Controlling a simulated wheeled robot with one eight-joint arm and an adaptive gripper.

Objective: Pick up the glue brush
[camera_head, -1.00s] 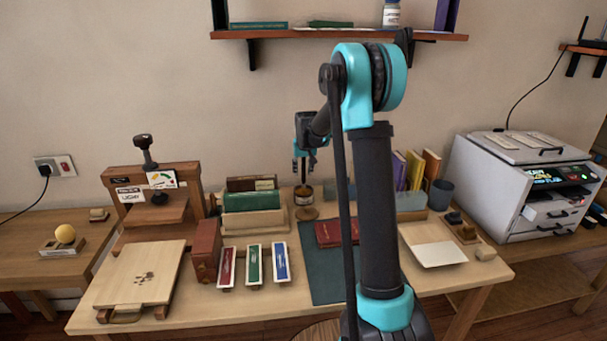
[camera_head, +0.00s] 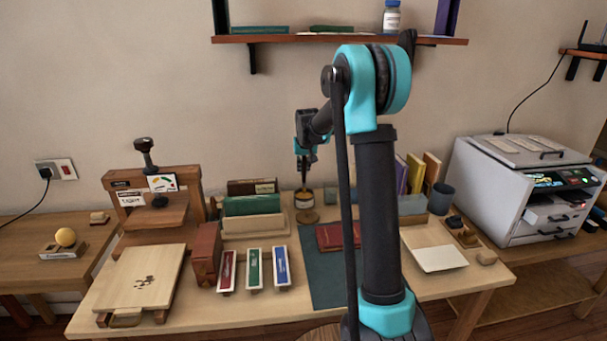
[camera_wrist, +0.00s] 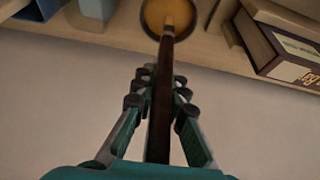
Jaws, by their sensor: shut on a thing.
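The glue brush (camera_wrist: 161,105) is a long dark brown handle in the wrist view. It runs from between my fingers to a pale end in the glue pot (camera_wrist: 148,22). The round pot has amber glue inside. My gripper (camera_wrist: 160,95) is shut on the brush handle, directly above the pot. It also shows in the head view (camera_head: 305,168). The brush's lower tip is hidden in the pot.
Upright books in a wooden holder (camera_head: 253,223) stand left of the pot. A red book (camera_head: 330,237) lies on a dark green mat (camera_head: 325,274) in front. A press (camera_head: 155,212) is at left, a grey cup (camera_head: 441,197) at right. A wall shelf (camera_head: 290,37) is above.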

